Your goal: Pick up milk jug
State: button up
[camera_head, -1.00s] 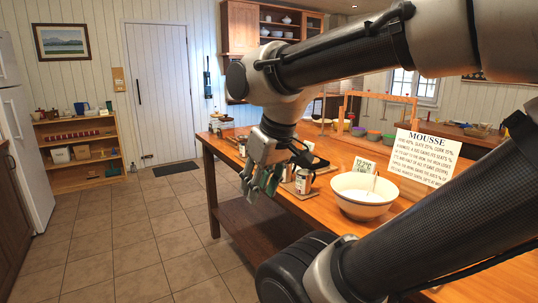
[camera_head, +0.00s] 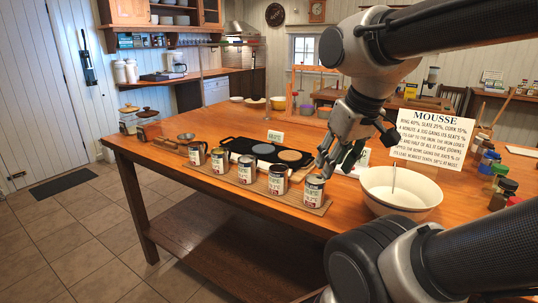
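Several metal jugs with printed labels stand upright in a row on a wooden board (camera_head: 222,180) along the table's front edge. The labels are too small to read, so I cannot tell which is the milk jug. The leftmost jug (camera_head: 198,153) and the rightmost jug (camera_head: 313,190) end the row. My gripper (camera_head: 334,167) points down just above and behind the rightmost jug, in front of the white bowl's left side. Its fingers look apart, with nothing seen between them.
A white bowl (camera_head: 400,205) with a thin stick in it stands right of the row. A mousse sign (camera_head: 430,137), a black tray (camera_head: 262,150) with discs and a small temperature sign (camera_head: 275,136) are behind. Small jars (camera_head: 503,190) line the right.

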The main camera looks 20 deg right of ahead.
aim_at(247, 164)
jog(key=i+j+z, duration=0.25)
jog(key=j+z, duration=0.25)
jog(key=i+j+z, duration=0.1)
jog(key=j+z, duration=0.2)
jog(key=i+j+z, duration=0.15)
jog(key=j, duration=0.5)
jog(key=k, duration=0.05)
